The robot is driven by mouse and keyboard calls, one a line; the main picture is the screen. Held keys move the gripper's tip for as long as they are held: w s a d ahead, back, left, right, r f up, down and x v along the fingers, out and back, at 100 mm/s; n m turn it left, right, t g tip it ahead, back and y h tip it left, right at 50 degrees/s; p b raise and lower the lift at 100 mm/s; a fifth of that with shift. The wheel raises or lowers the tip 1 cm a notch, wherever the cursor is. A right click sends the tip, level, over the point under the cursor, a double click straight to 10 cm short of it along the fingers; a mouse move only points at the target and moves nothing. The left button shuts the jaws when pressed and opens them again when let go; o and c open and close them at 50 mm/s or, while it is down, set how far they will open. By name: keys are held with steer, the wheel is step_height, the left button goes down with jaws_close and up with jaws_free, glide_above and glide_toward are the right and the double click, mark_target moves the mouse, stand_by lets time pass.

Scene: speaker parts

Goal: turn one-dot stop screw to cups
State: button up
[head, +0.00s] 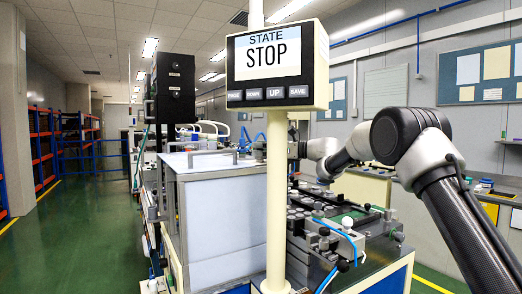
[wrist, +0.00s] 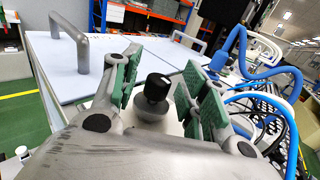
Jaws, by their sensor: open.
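In the wrist view, a black knob-headed screw (wrist: 157,88) stands upright on a round grey base between the green pads of my gripper (wrist: 161,74). A small pale mark shows on its head; I cannot tell whether it is a single dot. My gripper is open, with a visible gap between the pads and the knob. In the head view, my arm reaches left from the right side, and its end is partly hidden behind the cream pole (head: 278,200). No cups can be made out.
The display (head: 278,66) on the pole reads STATE STOP. A white cabinet (head: 225,215) with grey handles stands left of the pole. Blue hoses (wrist: 245,65) run close to the right finger. The machine bed (head: 345,230) holds several small parts. Green floor is clear at left.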

steer(key=shift+w+a, duration=0.1)
steer(key=shift+a, duration=0.3)
jaws_close()
steer(key=shift+t, duration=0.3)
steer(key=shift+a+m+t+h, duration=0.1)
steer(key=shift+m+t+h, duration=0.6)
steer(key=shift+m+t, duration=0.75)
steer(key=shift+m+t+h, duration=1.5)
steer(key=shift+m+t, duration=0.05)
steer(key=shift+t, duration=0.8)
